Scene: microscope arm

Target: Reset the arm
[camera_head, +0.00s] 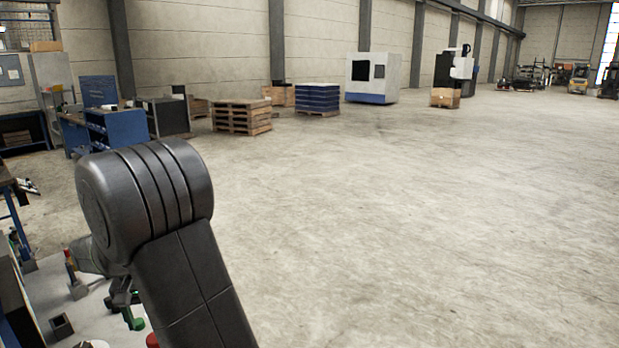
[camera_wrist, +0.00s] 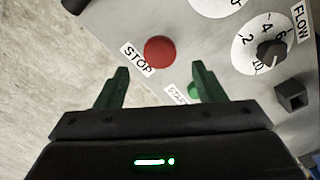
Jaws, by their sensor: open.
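My gripper (camera_wrist: 159,78) is open and empty, its two dark green fingers spread over a grey control panel (camera_wrist: 135,22). A red STOP button (camera_wrist: 160,50) lies just past the fingertips, between them in the wrist view. A green button by the START label (camera_wrist: 176,95) is mostly hidden behind the right finger. A black pointer knob (camera_wrist: 271,50) sits on a white FLOW dial at right. In the head view my gripper (camera_head: 123,298) is at lower left, partly behind my arm, over the pale panel (camera_head: 108,325). I cannot pick out a microscope arm.
A black square socket-like block (camera_wrist: 291,95) stands on the panel; it also shows in the head view (camera_head: 62,326). A second white dial (camera_wrist: 215,4) is cut off at the top. Bare concrete floor (camera_head: 400,220) is free to the right. Pallets (camera_head: 242,117) stand far back.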

